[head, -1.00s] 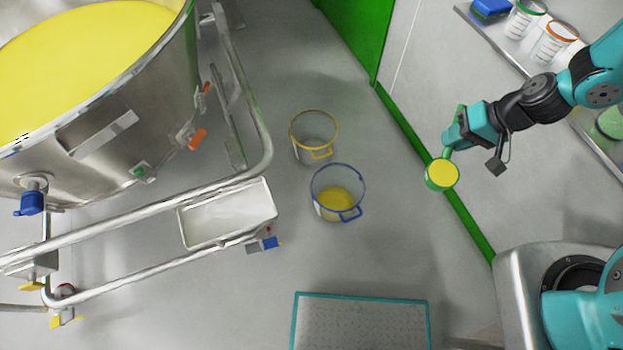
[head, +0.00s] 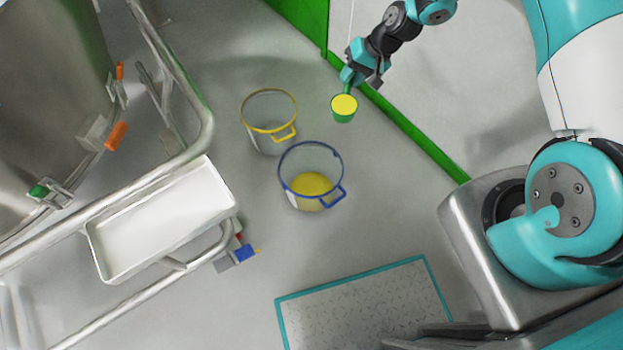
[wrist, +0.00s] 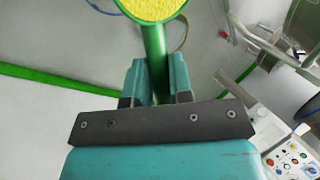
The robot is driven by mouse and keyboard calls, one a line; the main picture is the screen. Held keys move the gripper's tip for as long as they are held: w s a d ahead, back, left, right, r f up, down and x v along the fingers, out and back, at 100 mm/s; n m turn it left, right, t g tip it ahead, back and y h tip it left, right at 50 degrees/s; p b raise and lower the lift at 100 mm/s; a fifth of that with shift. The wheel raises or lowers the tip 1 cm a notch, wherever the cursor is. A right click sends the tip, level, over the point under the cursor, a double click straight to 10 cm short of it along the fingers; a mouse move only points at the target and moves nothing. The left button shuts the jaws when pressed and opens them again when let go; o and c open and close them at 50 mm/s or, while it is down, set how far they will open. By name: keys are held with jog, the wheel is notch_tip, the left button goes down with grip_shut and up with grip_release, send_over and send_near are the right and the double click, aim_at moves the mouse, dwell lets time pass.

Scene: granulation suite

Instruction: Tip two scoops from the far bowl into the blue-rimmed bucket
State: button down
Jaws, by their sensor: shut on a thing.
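My gripper (head: 350,76) is shut on the handle of a green scoop (head: 344,115), above the floor beside the green wall strip. The scoop is upright and filled with yellow powder; it also shows at the top of the wrist view (wrist: 153,38), its handle between my gripper's fingers (wrist: 157,82). The blue-rimmed bucket (head: 311,146) stands on the floor, below and left of the scoop in the head view, with yellow powder at its bottom. The scoop is apart from the bucket. The far bowl cannot be made out in the current head view.
A yellow-rimmed bucket (head: 268,130) stands close beside the blue-rimmed one. A steel vessel (head: 45,110) with a pipe frame (head: 205,120) and a white tray (head: 165,222) fill the left side. A teal-edged floor mat (head: 365,305) lies in front. Floor right of the buckets is clear.

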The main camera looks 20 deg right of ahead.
jog(key=w+a+f+m+b, duration=0.1)
jog(key=w+f+b, duration=0.4)
jog(key=f+b, duration=0.7)
jog(key=w+a+f+m+t+b, duration=0.1)
jog(key=w+f+b, duration=0.5)
jog(key=f+b, duration=0.6)
jog(key=w+a+f+m+b, duration=0.1)
jog(key=w+f+b, duration=0.5)
jog(key=f+b, duration=0.6)
jog(key=shift+a+m+b, duration=0.3)
jog(key=shift+m+b, duration=0.3)
jog(key=shift+s+t+p, duration=0.1)
jog(key=shift+t+p, duration=0.2)
jog(key=shift+p, duration=0.05)
